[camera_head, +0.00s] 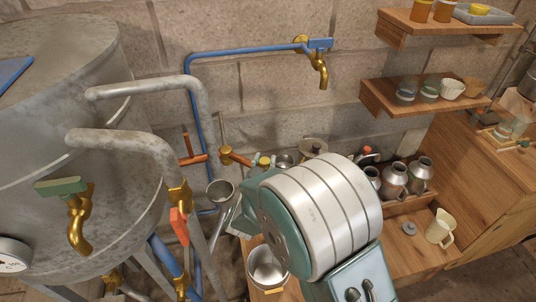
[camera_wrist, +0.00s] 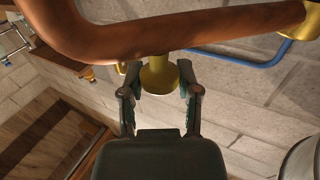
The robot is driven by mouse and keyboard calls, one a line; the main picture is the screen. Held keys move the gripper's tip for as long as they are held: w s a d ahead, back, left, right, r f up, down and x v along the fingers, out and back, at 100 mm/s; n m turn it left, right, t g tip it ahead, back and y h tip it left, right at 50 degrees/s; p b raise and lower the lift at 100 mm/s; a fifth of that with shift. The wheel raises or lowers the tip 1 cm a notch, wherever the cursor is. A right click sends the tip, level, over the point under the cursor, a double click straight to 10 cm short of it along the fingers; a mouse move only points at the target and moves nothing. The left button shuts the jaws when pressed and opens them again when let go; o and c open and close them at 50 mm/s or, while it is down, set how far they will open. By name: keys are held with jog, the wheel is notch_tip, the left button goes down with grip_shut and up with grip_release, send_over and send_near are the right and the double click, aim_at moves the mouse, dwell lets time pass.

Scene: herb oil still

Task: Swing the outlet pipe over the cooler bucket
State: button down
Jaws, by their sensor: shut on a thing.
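The copper outlet pipe (camera_wrist: 190,32) curves across the top of the wrist view, with a short brass piece (camera_wrist: 160,77) below it. My gripper (camera_wrist: 158,88) is shut on this brass piece, one finger on each side. In the head view a short copper and brass length of pipe (camera_head: 239,158) runs toward my wrist, which hides its far end and most of my gripper. A metal bucket (camera_head: 267,277), probably the cooler bucket, stands low beside my arm. I cannot tell whether the pipe's mouth is over it.
The large grey still (camera_head: 90,110) fills the left, with thick pipes and brass taps. A blue pipe (camera_head: 240,53) runs along the stone wall to a brass tap (camera_head: 322,70). Metal cans (camera_head: 394,179) and a cream jug (camera_head: 440,228) stand right of my arm, below wooden shelves (camera_head: 420,96).

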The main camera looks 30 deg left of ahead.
jog(key=shift+s+a+m+h, duration=0.2)
jog(key=shift+s+m+h, duration=0.5)
jog(key=shift+s+h, duration=0.2)
jog(key=shift+c, duration=1.5)
grip_release()
jog(key=shift+a, duration=0.1)
jog(key=shift+s, duration=0.25)
jog(key=s+d, duration=0.1)
jog(key=s, duration=1)
jog(key=shift+s+d, duration=0.15)
jog(key=shift+f, duration=0.1)
